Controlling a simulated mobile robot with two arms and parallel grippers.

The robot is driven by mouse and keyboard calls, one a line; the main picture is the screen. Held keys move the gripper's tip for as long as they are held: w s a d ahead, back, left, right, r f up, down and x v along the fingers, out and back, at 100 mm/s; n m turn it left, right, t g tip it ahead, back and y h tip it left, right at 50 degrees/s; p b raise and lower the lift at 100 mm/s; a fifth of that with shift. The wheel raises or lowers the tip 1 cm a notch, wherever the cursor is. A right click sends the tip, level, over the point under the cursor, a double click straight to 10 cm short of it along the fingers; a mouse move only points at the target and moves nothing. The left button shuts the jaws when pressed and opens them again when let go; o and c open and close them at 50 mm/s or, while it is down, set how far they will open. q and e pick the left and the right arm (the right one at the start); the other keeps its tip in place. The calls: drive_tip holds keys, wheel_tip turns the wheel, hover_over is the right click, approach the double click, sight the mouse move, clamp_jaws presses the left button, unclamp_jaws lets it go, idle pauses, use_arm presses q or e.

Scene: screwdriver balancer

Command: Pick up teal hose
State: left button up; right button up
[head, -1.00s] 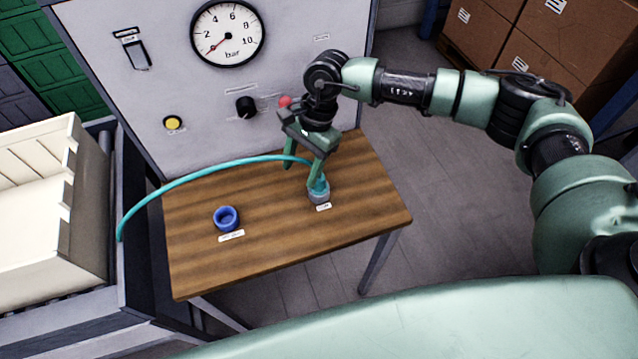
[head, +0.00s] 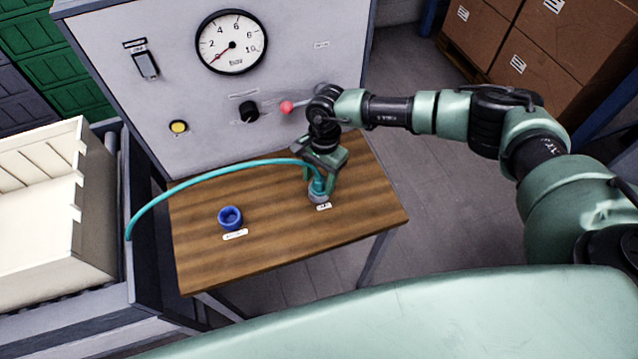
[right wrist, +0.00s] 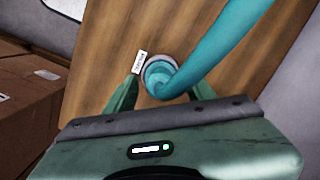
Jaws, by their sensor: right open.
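The teal hose (head: 215,170) arcs from the left edge of the wooden table over to a grey socket (head: 318,197) near the table's right side. Its end stands upright in or on that socket. In the right wrist view the hose (right wrist: 215,55) runs up to the right from the socket. My right gripper (head: 318,180) is open and low over the table at the hose end. In the right wrist view its two fingers (right wrist: 160,95) lie on either side of the hose end. I cannot tell whether they touch it. My left gripper is not in view.
A blue ring-shaped holder (head: 230,218) stands on the wooden table (head: 270,250), left of the socket. Behind rises a grey panel with a gauge (head: 231,42), a yellow button (head: 179,127), a black knob and a red-tipped lever (head: 287,107). A cream crate (head: 50,215) is at left.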

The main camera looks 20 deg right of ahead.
sight(319, 178)
clamp_jaws()
drive_tip(key=shift+r, duration=0.15)
wheel_tip(319, 178, up, 20)
drive_tip(key=b, duration=0.5)
drive_tip(key=shift+b, duration=0.35)
